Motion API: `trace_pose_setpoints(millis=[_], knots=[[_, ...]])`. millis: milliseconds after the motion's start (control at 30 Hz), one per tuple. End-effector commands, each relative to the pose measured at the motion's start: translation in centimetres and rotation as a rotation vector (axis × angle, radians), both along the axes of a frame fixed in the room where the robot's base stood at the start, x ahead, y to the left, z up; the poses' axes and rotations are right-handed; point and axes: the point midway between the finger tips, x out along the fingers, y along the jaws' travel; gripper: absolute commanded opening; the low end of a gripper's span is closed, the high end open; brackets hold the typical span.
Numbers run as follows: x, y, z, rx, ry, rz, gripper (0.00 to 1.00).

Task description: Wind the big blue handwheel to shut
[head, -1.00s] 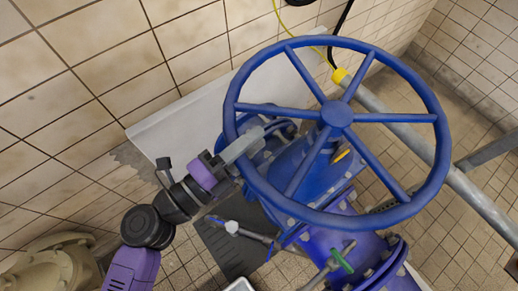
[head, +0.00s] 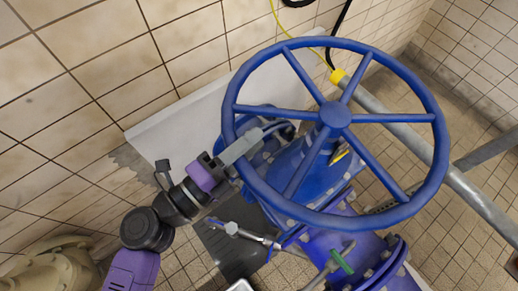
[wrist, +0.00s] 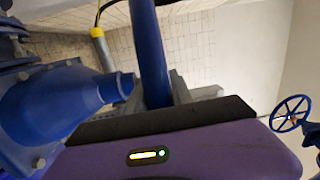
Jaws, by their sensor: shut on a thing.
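The big blue handwheel (head: 337,114) sits on a blue valve body (head: 302,172), with several spokes running from its hub to the rim. My gripper (head: 241,148) is at the left side of the rim. In the wrist view, the rim (wrist: 152,50) passes between the grey fingers of my gripper (wrist: 160,92), which are shut on it. The fingers partly hide the rim there. The valve's blue neck (wrist: 75,97) shows to the left in the wrist view.
A grey pipe with a yellow collar (head: 338,75) runs behind the wheel. A green-handled small valve (head: 341,262) stands below it. A beige flanged pipe (head: 55,268) is at lower left. Tiled wall lies behind. A smaller blue wheel (wrist: 290,113) shows at right in the wrist view.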

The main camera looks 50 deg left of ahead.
Motion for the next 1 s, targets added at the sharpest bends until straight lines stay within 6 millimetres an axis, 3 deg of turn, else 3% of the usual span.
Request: trace_pose_setpoints(millis=[167, 200, 300, 667, 1000], knots=[[0.7, -0.7, 0.2, -0.004, -0.008, -0.018, 0.0], [0.7, -0.7, 0.2, -0.004, -0.008, -0.018, 0.35], [0.5, -0.5, 0.2, -0.003, -0.007, -0.014, 0.49], [-0.2, -0.4, 0.0, -0.001, -0.002, -0.005, 0.49], [-4.7, -2.4, -0.3, 0.0, -0.003, -0.015, 0.49]])
